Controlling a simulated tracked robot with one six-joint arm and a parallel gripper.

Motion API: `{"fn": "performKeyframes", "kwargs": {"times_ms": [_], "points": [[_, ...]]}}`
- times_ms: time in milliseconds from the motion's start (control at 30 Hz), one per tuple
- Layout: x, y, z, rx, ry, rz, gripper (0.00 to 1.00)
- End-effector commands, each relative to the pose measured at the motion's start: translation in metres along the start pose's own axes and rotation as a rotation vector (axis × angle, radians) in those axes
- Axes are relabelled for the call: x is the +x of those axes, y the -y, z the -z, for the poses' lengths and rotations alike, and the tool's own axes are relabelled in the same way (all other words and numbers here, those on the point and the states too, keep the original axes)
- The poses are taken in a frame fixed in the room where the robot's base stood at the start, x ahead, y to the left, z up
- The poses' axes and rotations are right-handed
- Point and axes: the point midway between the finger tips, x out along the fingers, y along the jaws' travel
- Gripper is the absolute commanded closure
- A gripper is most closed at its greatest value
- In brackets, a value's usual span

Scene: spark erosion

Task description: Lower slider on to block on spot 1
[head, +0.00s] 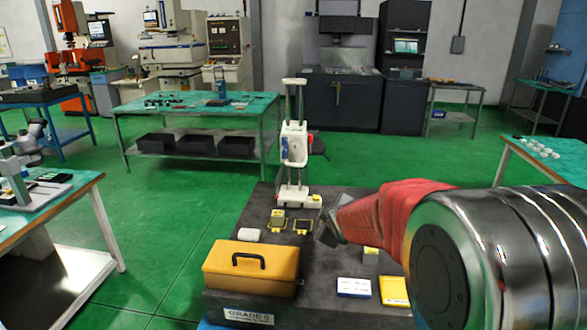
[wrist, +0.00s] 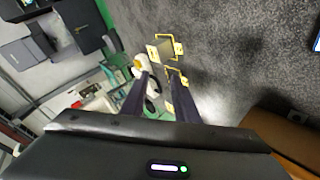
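A white upright stand (head: 291,190) rises from the back of the dark surface plate (head: 335,275). Its white slider (head: 294,145), with a blue side and a red knob, sits partway up the column, clear of the plate. Two yellow-framed spots lie in front of the stand, a left one (head: 278,222) and a right one (head: 301,227). I cannot read their numbers or clearly tell a block on them. My gripper (head: 328,232) is right of the spots. In the wrist view my gripper (wrist: 158,76) has its two dark fingers apart with nothing between them; a yellow-framed spot (wrist: 165,48) lies beyond.
An orange case (head: 253,268) with a black handle stands at the plate's front left. A small white item (head: 249,235) lies behind it. A blue-and-white box (head: 353,288) and a yellow item (head: 394,291) lie at front right. Benches stand behind and on both sides.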

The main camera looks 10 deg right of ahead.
Motion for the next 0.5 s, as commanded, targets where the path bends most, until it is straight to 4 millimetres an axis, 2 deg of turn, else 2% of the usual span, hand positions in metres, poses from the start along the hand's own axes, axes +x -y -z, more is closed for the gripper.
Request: {"fn": "performKeyframes", "kwargs": {"times_ms": [33,133,200,300,400,500], "points": [[0.009,-0.011,0.012,-0.068,-0.045,-0.036,0.72],[0.013,-0.037,0.043,-0.218,-0.144,-0.129,0.72],[0.007,-0.057,0.067,-0.318,-0.21,-0.206,0.72],[-0.003,-0.073,0.09,-0.437,-0.275,-0.292,0.72],[-0.008,-0.078,0.1,-0.507,-0.303,-0.337,0.72],[-0.009,-0.079,0.101,-0.532,-0.301,-0.344,0.72]]}}
